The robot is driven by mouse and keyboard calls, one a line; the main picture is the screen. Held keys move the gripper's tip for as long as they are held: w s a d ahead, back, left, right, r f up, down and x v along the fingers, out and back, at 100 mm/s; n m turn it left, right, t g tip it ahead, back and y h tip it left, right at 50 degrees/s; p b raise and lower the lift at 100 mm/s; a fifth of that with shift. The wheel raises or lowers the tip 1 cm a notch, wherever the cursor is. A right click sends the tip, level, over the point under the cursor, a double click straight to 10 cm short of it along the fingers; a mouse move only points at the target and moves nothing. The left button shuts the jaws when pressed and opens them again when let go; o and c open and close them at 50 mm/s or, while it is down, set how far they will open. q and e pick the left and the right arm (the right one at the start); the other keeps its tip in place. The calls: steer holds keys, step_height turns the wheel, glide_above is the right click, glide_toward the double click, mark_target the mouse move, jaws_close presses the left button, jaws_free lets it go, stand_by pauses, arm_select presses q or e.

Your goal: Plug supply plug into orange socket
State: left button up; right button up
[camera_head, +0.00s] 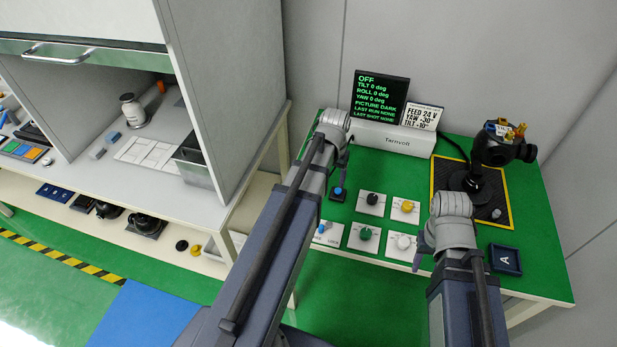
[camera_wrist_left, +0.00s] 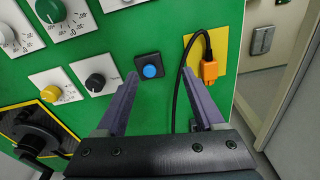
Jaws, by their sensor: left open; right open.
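In the left wrist view an orange connector (camera_wrist_left: 209,71) with a black cable (camera_wrist_left: 181,85) lies on a yellow patch (camera_wrist_left: 217,45) of the green bench top. I cannot tell whether it is the plug alone or seated in a socket. My left gripper (camera_wrist_left: 160,76) is open and empty, with its fingertips left of the connector and near a blue button (camera_wrist_left: 149,71). In the head view my left arm hides the connector. My right gripper (camera_head: 421,255) is open near the bench's front edge; its fingers are partly hidden. No separate orange socket can be made out.
A black gimbal camera (camera_head: 497,150) stands on a yellow-edged mat on the right. A white supply box (camera_head: 392,138), a screen (camera_head: 381,97) and a card (camera_head: 423,117) stand at the back. Several knob panels (camera_head: 371,203) fill the middle. A dark tray (camera_head: 505,259) lies at front right.

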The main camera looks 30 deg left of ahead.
arm_select(q)
steer(key=shift+n+t, duration=0.3)
steer(key=shift+n, duration=0.5)
steer(key=a, duration=0.3)
steer(key=w+a, duration=0.1)
steer(key=a, duration=0.5)
steer(key=shift+w+a+r, duration=0.25)
steer(key=shift+w, duration=0.1)
steer(key=f+b, duration=0.7)
steer(key=f, duration=0.1)
steer(key=shift+w+b, duration=0.35)
steer(key=shift+w, duration=0.05)
steer(key=shift+r, duration=0.15)
steer(key=shift+c, duration=0.2)
jaws_close()
